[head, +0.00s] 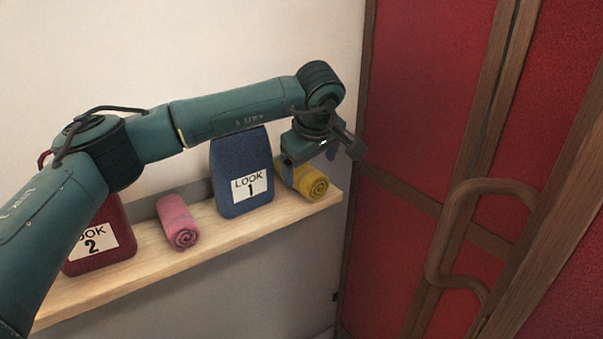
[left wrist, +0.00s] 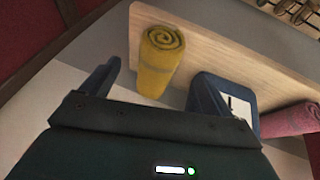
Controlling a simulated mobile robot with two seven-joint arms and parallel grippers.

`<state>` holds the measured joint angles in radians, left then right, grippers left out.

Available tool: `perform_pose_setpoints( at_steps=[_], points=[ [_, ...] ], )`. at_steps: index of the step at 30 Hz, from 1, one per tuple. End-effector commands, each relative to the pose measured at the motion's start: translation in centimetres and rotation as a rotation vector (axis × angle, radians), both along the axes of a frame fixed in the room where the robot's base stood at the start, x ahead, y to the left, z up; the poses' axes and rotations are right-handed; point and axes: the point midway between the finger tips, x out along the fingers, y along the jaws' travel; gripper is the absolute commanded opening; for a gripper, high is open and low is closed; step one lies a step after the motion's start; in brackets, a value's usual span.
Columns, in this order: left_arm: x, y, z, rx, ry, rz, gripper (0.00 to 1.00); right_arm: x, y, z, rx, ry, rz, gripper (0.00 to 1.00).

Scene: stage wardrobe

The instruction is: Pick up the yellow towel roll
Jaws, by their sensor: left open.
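The yellow towel roll (head: 311,183) lies at the right end of a wooden shelf, its spiral end facing out. My left gripper (head: 320,165) is above and at the roll, and part of the roll is hidden behind it. In the left wrist view the yellow towel roll (left wrist: 159,62) appears between and beyond the two spread fingers of my left gripper (left wrist: 155,88). The jaws are open and hold nothing. I cannot tell whether a finger touches the roll. My right gripper is not in view.
The wooden shelf (head: 180,263) also holds a blue bag (head: 240,193) labelled LOOK 1, a pink towel roll (head: 178,221) and a red bag (head: 100,245) labelled 2. The blue bag stands close beside the yellow roll. A red panelled door with a wooden handle (head: 440,235) is at right.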

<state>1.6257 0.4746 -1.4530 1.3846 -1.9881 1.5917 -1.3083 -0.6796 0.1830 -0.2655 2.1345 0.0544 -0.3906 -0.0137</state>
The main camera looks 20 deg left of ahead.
Motion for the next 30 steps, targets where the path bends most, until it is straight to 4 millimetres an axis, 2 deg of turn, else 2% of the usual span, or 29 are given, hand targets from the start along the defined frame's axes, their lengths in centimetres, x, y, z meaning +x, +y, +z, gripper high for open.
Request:
perform_pose_setpoints(
  at_steps=[12, 20, 30],
  points=[
    [2.2, 0.8, -4.3, -0.002, 0.001, 0.000, 0.87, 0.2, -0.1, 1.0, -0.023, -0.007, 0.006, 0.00],
    [2.4, 0.8, -4.7, 0.000, 0.000, -0.002, 0.87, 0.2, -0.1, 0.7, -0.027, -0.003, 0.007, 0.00],
    [2.4, 0.8, -4.7, -0.001, -0.001, -0.002, 0.61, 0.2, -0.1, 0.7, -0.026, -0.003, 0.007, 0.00]
  ],
)
